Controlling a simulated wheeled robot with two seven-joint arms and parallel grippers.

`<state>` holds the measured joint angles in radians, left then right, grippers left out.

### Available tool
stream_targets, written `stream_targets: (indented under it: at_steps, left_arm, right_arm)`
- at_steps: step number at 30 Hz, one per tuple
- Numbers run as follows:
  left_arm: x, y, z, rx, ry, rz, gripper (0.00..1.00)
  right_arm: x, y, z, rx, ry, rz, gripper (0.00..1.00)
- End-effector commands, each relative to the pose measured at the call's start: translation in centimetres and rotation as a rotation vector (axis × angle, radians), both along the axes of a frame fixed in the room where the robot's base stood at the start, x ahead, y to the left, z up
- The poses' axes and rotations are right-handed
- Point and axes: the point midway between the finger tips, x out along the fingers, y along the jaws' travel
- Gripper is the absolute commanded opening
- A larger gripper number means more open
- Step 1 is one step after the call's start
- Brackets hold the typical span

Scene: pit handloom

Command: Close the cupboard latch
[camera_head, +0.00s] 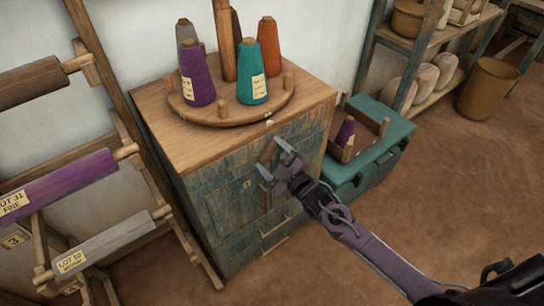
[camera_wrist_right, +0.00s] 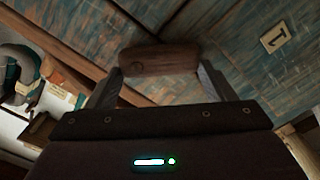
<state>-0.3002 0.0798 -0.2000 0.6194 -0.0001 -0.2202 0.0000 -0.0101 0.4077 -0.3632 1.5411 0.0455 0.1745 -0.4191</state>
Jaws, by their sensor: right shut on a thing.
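The cupboard (camera_head: 222,205) has worn blue-green doors and a wooden top. Its latch, a short brown wooden bar (camera_wrist_right: 158,59), lies across the door front in the right wrist view. My right gripper (camera_head: 270,156) reaches the upper part of the cupboard front from the right. In the wrist view its two fingers (camera_wrist_right: 162,72) are at the two ends of the bar, shut on it. In the head view the latch is too small and covered to make out clearly. My left gripper is not in view.
A round wooden stand (camera_head: 220,113) with several yarn cones sits on the cupboard top. A teal case (camera_head: 385,150) with a wooden tray stands close on the right. A rack of rollers (camera_head: 70,185) stands on the left. Bare floor lies in front.

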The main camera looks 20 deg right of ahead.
Motion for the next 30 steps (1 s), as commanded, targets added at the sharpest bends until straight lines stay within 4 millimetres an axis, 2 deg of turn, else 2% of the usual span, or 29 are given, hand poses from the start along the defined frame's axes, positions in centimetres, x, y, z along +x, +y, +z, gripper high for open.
stream_targets:
  at_steps: [18,30]
  left_arm:
    - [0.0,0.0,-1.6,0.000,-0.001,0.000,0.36]
    - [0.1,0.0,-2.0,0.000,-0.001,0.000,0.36]
  right_arm:
    - [0.2,-0.7,-1.3,-0.524,-0.189,0.001,0.54]
    - [0.4,-1.1,-1.6,-0.706,-0.254,0.002,0.53]
